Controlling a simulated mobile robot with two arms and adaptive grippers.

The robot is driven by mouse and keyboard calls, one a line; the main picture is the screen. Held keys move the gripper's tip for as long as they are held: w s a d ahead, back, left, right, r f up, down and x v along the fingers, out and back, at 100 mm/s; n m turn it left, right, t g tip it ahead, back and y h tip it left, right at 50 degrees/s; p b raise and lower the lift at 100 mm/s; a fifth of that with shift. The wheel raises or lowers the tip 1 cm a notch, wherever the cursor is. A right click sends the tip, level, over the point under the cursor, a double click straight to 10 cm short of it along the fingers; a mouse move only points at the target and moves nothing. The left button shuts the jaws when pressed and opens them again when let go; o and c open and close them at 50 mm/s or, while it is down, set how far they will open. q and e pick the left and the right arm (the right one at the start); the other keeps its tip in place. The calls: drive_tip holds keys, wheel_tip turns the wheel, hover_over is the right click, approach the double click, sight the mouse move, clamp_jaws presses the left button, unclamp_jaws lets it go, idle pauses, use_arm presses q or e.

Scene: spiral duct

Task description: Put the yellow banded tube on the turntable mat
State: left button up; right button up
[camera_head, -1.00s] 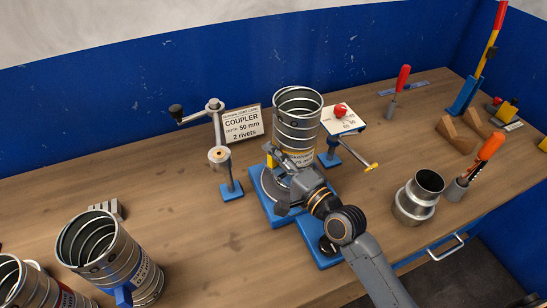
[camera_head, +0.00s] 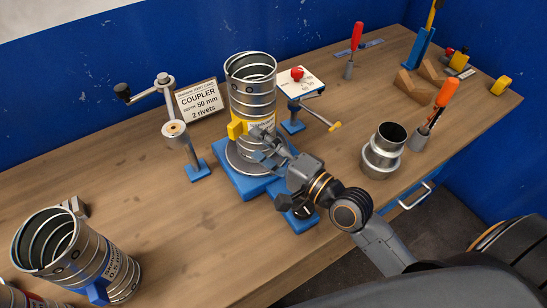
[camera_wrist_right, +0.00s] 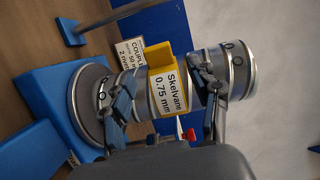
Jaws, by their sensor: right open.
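The yellow banded tube (camera_head: 253,100) is a ribbed metal duct with a yellow tab and a label. It stands upright on the round turntable mat (camera_head: 234,160), which sits on a blue base. In the right wrist view the tube (camera_wrist_right: 240,68) lies sideways, its label reading "Skelvane 0.75 mm", its foot at the grey disc (camera_wrist_right: 84,105). My right gripper (camera_head: 267,145) is open at the lower front of the tube. In the wrist view its fingers (camera_wrist_right: 165,97) are spread on either side of the label; contact cannot be told. My left gripper is out of view.
A blue-banded tube (camera_head: 75,250) stands at the front left. A crank post (camera_head: 175,130) and a coupler sign (camera_head: 198,99) are left of the turntable. A metal reducer (camera_head: 383,152) and a tool holder (camera_head: 420,138) stand to the right.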

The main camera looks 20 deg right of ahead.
drive_tip(key=v, duration=0.3)
drive_tip(key=shift+s+d+b, duration=0.2)
drive_tip(key=shift+s+b, duration=0.15)
drive_tip(key=shift+s, duration=0.05)
